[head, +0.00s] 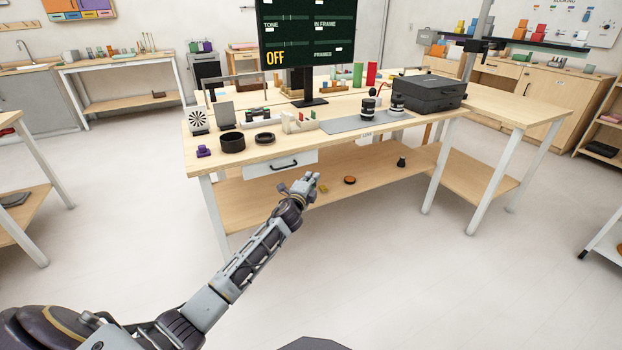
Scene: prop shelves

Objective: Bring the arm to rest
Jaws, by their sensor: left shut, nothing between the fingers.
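My left arm reaches in from the lower left of the head view. Its gripper (312,180) is shut and empty, in the air in front of the wooden workbench (285,146). In the picture it overlaps the space just below the bench's white drawer (281,166), over the lower shelf (255,196). I cannot tell how far the gripper is from the bench. My right gripper is not in view.
On the bench stand a dark monitor (306,35), a black case (429,92), black rings (232,142) and a grey mat (350,124). Small items lie on its lower shelf. Open pale floor (400,290) lies in front and to the right.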

